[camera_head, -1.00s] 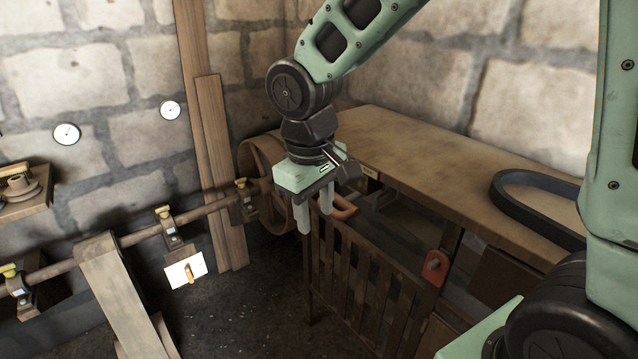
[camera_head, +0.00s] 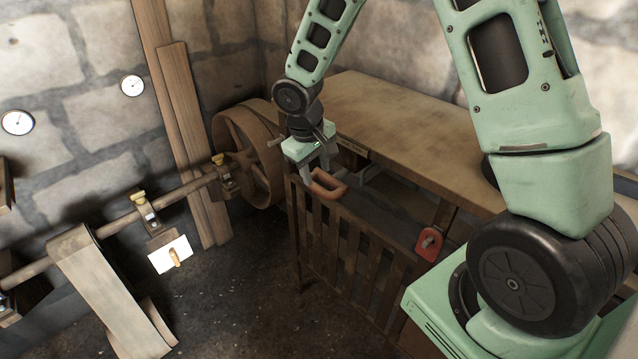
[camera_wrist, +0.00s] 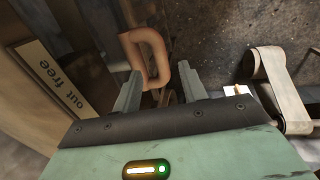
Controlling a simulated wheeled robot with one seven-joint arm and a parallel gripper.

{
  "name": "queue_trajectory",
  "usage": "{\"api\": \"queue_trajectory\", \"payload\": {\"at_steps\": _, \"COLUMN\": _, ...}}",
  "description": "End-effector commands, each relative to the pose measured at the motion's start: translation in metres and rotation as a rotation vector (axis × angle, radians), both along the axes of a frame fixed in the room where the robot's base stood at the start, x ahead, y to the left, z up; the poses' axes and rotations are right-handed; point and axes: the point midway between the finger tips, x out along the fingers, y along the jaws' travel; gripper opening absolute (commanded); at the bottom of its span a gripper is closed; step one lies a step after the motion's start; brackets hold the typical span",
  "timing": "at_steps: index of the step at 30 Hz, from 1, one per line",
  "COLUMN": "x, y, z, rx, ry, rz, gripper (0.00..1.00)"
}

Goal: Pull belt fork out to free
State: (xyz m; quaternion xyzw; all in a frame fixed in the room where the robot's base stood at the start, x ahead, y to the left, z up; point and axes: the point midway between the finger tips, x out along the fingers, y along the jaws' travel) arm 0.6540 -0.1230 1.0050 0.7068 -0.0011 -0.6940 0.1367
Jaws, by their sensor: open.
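The belt fork's handle, an orange-brown loop (camera_head: 330,186), stands at the near left end of the bench, above a slatted wooden guard. In the wrist view the handle (camera_wrist: 158,48) rises ahead of the fingers, its lower end showing in the gap between them. My gripper (camera_head: 315,173) is open and empty beside the handle in the head view. In the wrist view both fingers of my gripper (camera_wrist: 159,72) are apart, one on each side of the handle's lower part. I cannot tell whether a finger touches it. A label (camera_wrist: 55,82) reads "out free".
The slatted guard (camera_head: 345,240) runs below the handle, with a red bracket (camera_head: 429,242) at its right. The bench top (camera_head: 405,125) lies behind. A large pulley wheel (camera_head: 250,150) stands left of my gripper. A shaft and flat belt (camera_head: 105,290) are farther left.

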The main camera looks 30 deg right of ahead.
Motion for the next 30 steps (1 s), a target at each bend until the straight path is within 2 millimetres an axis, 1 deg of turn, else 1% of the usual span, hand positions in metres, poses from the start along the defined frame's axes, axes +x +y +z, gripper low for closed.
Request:
{"api": "queue_trajectory", "payload": {"at_steps": 1, "x": -0.001, "y": -0.002, "z": -0.011, "rx": -0.001, "ry": 0.005, "rz": 0.001, "gripper": 0.42}}
{"api": "queue_trajectory", "payload": {"at_steps": 3, "x": 0.0, "y": -0.004, "z": -0.023, "rx": -0.001, "ry": 0.004, "rz": 0.0, "gripper": 0.42}}
{"api": "queue_trajectory", "payload": {"at_steps": 9, "x": 0.002, "y": -0.009, "z": -0.048, "rx": 0.0, "ry": 0.001, "rz": 0.001, "gripper": 0.42}}
{"api": "queue_trajectory", "payload": {"at_steps": 14, "x": 0.002, "y": -0.011, "z": -0.057, "rx": 0.0, "ry": 0.0, "rz": 0.001, "gripper": 0.42}}
{"api": "queue_trajectory", "payload": {"at_steps": 22, "x": 0.002, "y": -0.011, "z": -0.058, "rx": 0.0, "ry": -0.001, "rz": 0.0, "gripper": 0.42}}
{"api": "queue_trajectory", "payload": {"at_steps": 23, "x": 0.002, "y": -0.011, "z": -0.057, "rx": 0.0, "ry": -0.001, "rz": 0.0, "gripper": 0.37}}
{"api": "queue_trajectory", "payload": {"at_steps": 24, "x": 0.002, "y": -0.011, "z": -0.057, "rx": 0.0, "ry": -0.001, "rz": 0.0, "gripper": 0.26}}
{"api": "queue_trajectory", "payload": {"at_steps": 27, "x": 0.002, "y": -0.011, "z": -0.057, "rx": 0.0, "ry": -0.001, "rz": 0.0, "gripper": 0.0}}
{"api": "queue_trajectory", "payload": {"at_steps": 30, "x": 0.002, "y": -0.011, "z": -0.057, "rx": 0.0, "ry": -0.001, "rz": 0.0, "gripper": 0.0}}
